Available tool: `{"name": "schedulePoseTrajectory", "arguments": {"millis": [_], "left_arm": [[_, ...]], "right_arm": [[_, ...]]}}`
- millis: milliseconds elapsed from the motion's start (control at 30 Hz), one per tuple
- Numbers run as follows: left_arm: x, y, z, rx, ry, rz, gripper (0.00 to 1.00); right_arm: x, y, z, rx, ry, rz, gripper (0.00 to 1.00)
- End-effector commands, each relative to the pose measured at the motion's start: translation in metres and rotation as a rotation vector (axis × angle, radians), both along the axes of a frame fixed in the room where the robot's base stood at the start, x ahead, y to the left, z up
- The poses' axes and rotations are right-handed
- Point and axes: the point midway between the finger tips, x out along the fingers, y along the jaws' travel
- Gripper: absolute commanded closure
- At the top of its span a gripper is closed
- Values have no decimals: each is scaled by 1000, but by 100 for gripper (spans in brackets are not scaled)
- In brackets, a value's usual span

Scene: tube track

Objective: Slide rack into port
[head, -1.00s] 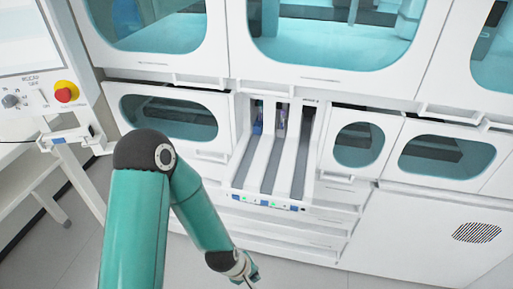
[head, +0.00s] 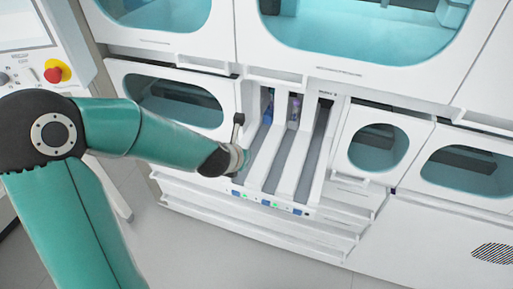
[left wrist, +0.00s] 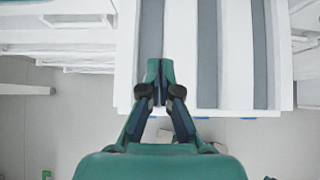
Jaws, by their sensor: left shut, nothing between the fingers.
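The loading port has three parallel lanes (head: 286,170) in the head view. A narrow rack with blue contents (head: 268,108) sits at the far end of the left lane, and one with purple contents (head: 294,110) sits deep in the middle lane. The right lane looks dark and empty at its far end. My left gripper (left wrist: 160,74) is shut and empty, over the front part of the leftmost lane in the left wrist view. No rack shows in that view. In the head view, my left wrist partly covers the front of the left lane. My right gripper is not in view.
Small lights and blue marks line the port's front edge (head: 270,204). White cabinet doors with windows (head: 378,147) flank the port. A panel with a red emergency button (head: 57,71) stands at the left. Open floor (head: 230,255) lies in front.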

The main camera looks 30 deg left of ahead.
Motion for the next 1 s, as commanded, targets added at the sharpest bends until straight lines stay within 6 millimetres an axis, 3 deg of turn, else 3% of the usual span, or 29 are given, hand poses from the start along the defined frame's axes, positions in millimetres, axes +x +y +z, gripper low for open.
{"name": "schedulePoseTrajectory", "arguments": {"millis": [33, 267, 400, 600, 1000], "left_arm": [[7, 1, -12, 1, 4, -2, 100], [41, 8, -44, 0, 4, -4, 100], [62, 13, -39, 1, 1, -6, 100], [78, 17, -41, 2, 1, -6, 100], [81, 17, -43, 3, 2, -7, 100]], "right_arm": [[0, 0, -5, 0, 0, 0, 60], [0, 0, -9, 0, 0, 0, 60], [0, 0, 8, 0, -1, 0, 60], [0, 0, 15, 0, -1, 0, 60], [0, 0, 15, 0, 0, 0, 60]]}}
